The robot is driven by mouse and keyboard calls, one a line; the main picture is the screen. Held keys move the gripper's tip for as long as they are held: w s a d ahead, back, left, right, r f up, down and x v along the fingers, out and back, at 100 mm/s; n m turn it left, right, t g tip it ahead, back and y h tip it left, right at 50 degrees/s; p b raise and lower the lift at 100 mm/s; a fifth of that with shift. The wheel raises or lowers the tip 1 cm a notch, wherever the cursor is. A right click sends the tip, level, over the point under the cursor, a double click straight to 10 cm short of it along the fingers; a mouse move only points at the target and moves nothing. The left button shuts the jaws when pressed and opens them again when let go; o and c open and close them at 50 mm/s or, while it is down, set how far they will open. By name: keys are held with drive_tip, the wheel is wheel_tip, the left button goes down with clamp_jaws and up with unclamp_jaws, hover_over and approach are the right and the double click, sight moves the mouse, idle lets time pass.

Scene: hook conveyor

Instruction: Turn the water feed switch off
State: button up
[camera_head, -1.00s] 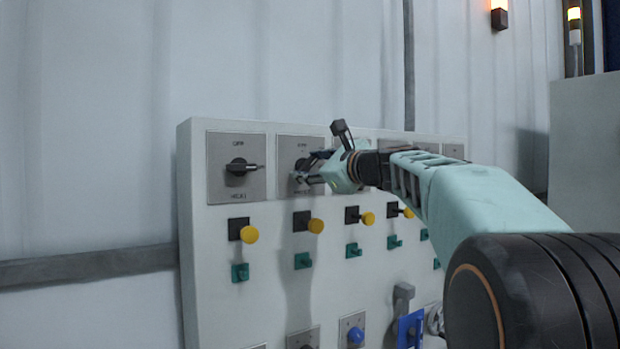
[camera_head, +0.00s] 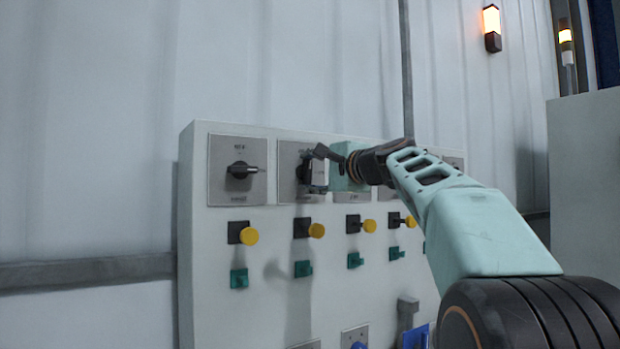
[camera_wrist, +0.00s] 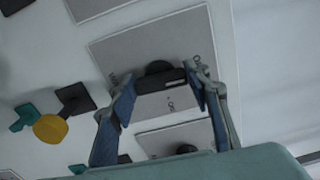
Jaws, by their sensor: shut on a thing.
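A row of black rotary switches on grey plates runs along the top of a white control panel. My gripper (camera_head: 318,170) is at the second switch plate (camera_head: 286,187) from the left in the head view. In the wrist view my gripper (camera_wrist: 166,92) has its two blue-padded fingers on either side of that switch's black handle (camera_wrist: 172,80), shut on it. The handle is mostly hidden by my gripper in the head view.
The leftmost rotary switch (camera_head: 241,170) is beside my gripper with its handle pointing right. Yellow knobs (camera_head: 316,230) and green switches (camera_head: 303,268) stick out below. An orange wall light (camera_head: 492,27) glows at upper right.

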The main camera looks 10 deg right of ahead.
drive_tip(key=shift+n, duration=0.4)
drive_tip(key=o, duration=1.2)
drive_tip(key=shift+c, duration=0.2)
drive_tip(key=v, duration=1.2)
